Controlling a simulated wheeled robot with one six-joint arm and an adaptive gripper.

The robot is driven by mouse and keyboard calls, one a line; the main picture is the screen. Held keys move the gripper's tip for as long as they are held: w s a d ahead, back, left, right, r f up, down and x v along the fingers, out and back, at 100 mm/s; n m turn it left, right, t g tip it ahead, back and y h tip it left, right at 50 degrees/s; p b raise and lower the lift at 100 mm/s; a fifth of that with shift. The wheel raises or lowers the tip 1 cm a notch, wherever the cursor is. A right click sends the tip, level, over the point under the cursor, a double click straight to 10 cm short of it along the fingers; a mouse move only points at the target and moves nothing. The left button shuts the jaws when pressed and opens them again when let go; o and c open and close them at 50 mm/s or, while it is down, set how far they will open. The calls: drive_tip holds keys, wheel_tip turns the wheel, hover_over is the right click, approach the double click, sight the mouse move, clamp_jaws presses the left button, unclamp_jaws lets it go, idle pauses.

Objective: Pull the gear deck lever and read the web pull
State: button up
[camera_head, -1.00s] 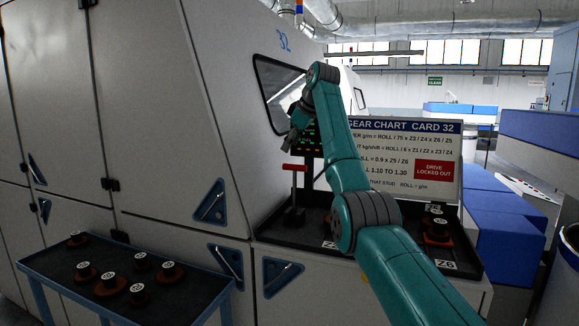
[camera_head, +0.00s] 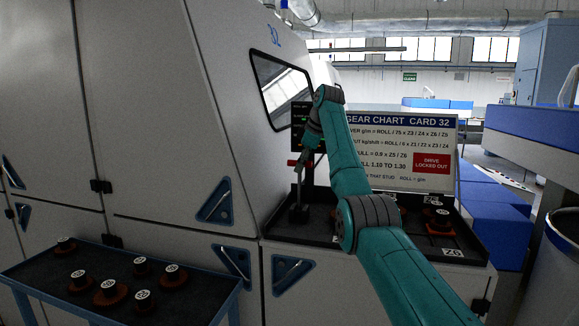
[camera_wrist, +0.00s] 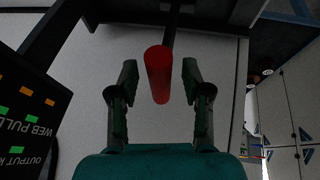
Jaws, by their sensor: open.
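The gear deck lever (camera_head: 299,196) stands upright at the left end of the black gear deck (camera_head: 333,240), with a red crossbar handle (camera_head: 292,163). In the wrist view the red handle (camera_wrist: 158,72) lies between the two dark fingers of my gripper (camera_wrist: 159,82), with a gap on each side. My gripper (camera_head: 306,158) is open, and in the head view it is partly hidden behind my arm at handle height. A dark display (camera_head: 300,113) stands behind the lever. In the wrist view the display (camera_wrist: 28,115) shows "WEB PULL" lettering, cut off at the edge; no value is readable.
A gear chart board (camera_head: 405,150) with a red "DRIVE LOCKED OUT" sign stands behind the deck. Several gears sit on the deck's right part. A side table (camera_head: 200,300) with several gears stands at the lower left. The card machine's panels (camera_head: 150,120) fill the left.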

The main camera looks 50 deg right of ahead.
drive_tip(key=shift+w+f, duration=0.15)
drive_tip(key=shift+f, duration=0.2)
drive_tip(key=shift+c, duration=0.3)
clamp_jaws()
drive_tip(key=shift+a, duration=0.1)
